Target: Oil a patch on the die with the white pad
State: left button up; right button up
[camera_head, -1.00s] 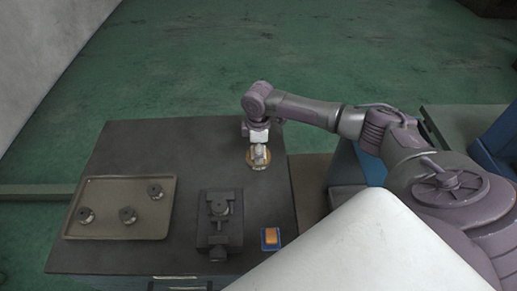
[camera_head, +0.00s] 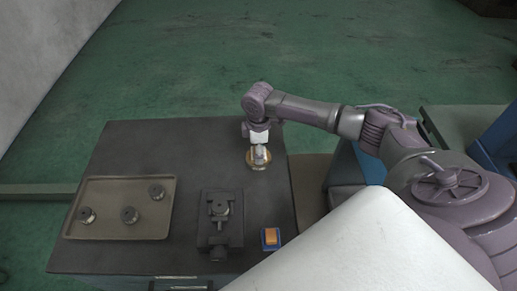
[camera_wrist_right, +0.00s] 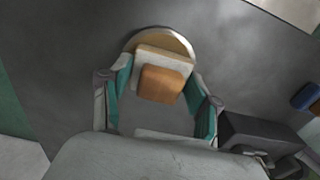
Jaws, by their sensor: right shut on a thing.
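My right gripper (camera_head: 259,155) is at a round brass-rimmed dish (camera_head: 257,165) at the back right of the table. In the right wrist view my right gripper (camera_wrist_right: 158,100) has its teal fingers on either side of a white pad (camera_wrist_right: 178,62) with an orange-brown block on top, and is shut on it. The pad is over the dish (camera_wrist_right: 165,36); whether it touches the dish is hidden. The die (camera_head: 219,208) appears to be the round part in the dark fixture (camera_head: 207,228) at the table's front middle. My left gripper is not in view.
A tan tray (camera_head: 105,233) with three round metal parts lies at the left. A blue holder with an orange block (camera_head: 271,237) stands right of the fixture; a blue thing (camera_wrist_right: 305,97) shows in the wrist view. The table (camera_head: 190,155) is clear between tray and dish.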

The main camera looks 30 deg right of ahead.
jog(key=shift+r+p, duration=2.35)
jog(key=shift+r, duration=0.15)
jog(key=shift+r+p, duration=0.65)
jog(key=shift+r, duration=0.3)
jog(key=shift+a+f, duration=0.1)
